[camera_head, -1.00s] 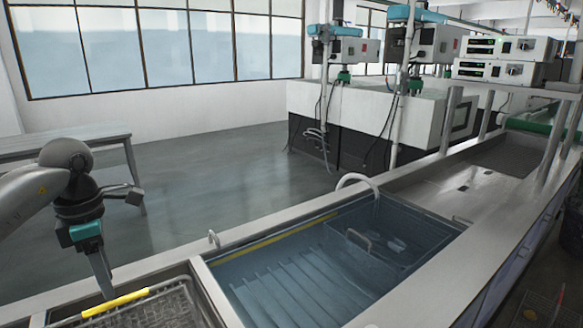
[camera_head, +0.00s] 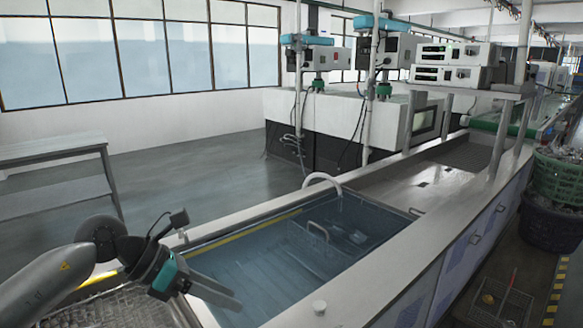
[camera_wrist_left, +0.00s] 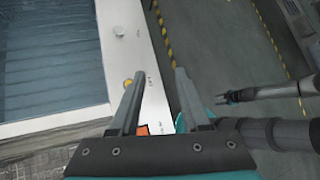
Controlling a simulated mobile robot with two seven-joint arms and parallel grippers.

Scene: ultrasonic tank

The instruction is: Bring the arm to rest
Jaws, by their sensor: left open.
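My left gripper (camera_head: 237,299) reaches in from the lower left in the head view. It is open and empty, tilted over the near left part of the tank. In the left wrist view its two fingers (camera_wrist_left: 157,76) stand apart with nothing between them, above the counter edge and floor. Dark links with teal parts (camera_wrist_left: 270,132), apparently my right arm, show at the right of the wrist view. Whether its jaws are open cannot be made out there. The right arm does not show in the head view.
The water-filled tank (camera_head: 262,262) holds a submerged basket with a handle (camera_head: 318,230). A wire basket (camera_head: 120,312) lies at the lower left, partly hidden by my arm. A grey table (camera_head: 55,150) stands at left. A red-handled tray (camera_head: 500,300) and green crate (camera_head: 560,178) are at right.

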